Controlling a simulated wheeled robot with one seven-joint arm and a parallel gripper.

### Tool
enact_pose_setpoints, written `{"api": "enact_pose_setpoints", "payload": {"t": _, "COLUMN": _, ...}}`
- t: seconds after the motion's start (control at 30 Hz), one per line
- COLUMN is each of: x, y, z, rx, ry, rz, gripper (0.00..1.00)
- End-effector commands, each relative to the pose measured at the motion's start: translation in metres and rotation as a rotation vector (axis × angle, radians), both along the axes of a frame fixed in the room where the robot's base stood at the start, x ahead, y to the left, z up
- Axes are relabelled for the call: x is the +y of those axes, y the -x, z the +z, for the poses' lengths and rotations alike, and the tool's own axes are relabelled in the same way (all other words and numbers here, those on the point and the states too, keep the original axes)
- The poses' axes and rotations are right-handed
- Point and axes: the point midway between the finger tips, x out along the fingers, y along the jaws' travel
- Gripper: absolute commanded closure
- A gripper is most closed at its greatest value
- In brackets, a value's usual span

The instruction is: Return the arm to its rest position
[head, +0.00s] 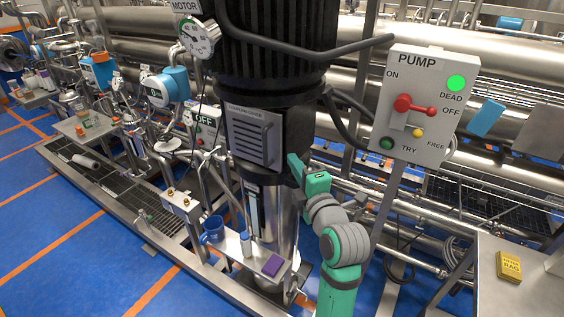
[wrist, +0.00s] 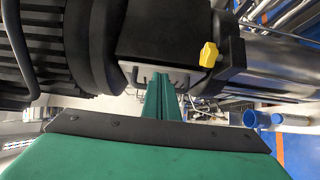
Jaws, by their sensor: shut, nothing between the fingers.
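My gripper (head: 293,160) is at the end of my green and grey arm, raised beside the motor and pump column, close to the coupling guard (head: 254,138). In the wrist view my gripper's green fingers (wrist: 160,98) are together with nothing between them. They point toward the dark coupling housing (wrist: 163,35) and a metal bracket. I cannot tell whether the fingertips touch it. My arm is bent and reaches up from the lower middle of the head view.
The pump switch box (head: 418,105) with a red lever stands right of my arm. A yellow knob (wrist: 208,54) is close to the fingers. A small shelf (head: 240,252) holds a blue mug (head: 213,229) and a purple block (head: 273,265). Blue floor is free at left.

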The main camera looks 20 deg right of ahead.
Motion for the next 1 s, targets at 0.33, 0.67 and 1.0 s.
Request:
{"api": "enact_pose_setpoints", "payload": {"t": 0.33, "x": -0.023, "y": 0.008, "z": -0.002, "rx": 0.000, "ry": -0.004, "rz": -0.010, "gripper": 1.00}}
{"api": "enact_pose_setpoints", "payload": {"t": 0.67, "x": 0.014, "y": 0.019, "z": -0.084, "rx": 0.017, "ry": -0.277, "rz": -0.045, "gripper": 1.00}}
{"api": "enact_pose_setpoints", "payload": {"t": 1.0, "x": 0.070, "y": 0.068, "z": -0.194, "rx": 0.035, "ry": -0.652, "rz": -0.121, "gripper": 1.00}}
